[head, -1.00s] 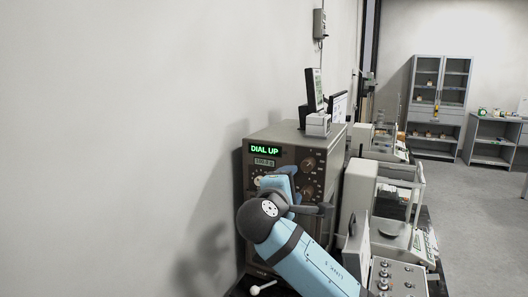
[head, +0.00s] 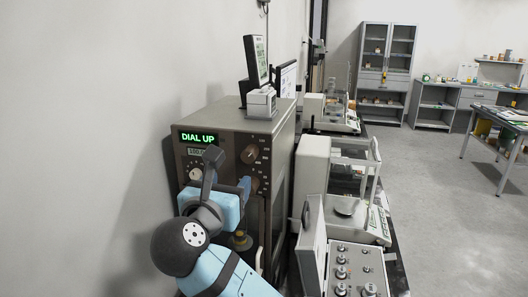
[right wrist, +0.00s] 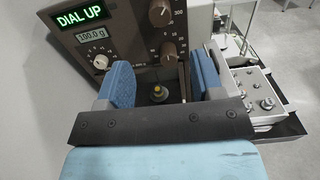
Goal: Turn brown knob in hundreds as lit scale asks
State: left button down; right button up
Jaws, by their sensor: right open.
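The lit scale (head: 233,122) is a brown-grey box whose green sign (head: 198,138) reads DIAL UP. Its small readout (right wrist: 90,36) seems to show 100.0 g in the right wrist view. The upper brown knob (head: 251,154) has marks in hundreds, with 200 and 300 legible beside it in the right wrist view (right wrist: 160,12). A lower brown knob (right wrist: 169,52) has marks in tens. A white knob (right wrist: 101,62) sits at left. My right gripper (right wrist: 163,77) is open and empty in front of the panel, below the upper knob, its fingers either side of the lower knob in view. My left gripper is out of view.
A monitor (head: 256,62) stands on the scale. The wall is close on the left.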

aim_at(247, 158)
jog(key=p+x, duration=0.1)
jog(key=x, duration=1.2)
jog(key=shift+c, duration=1.1)
jog(key=c, duration=0.7)
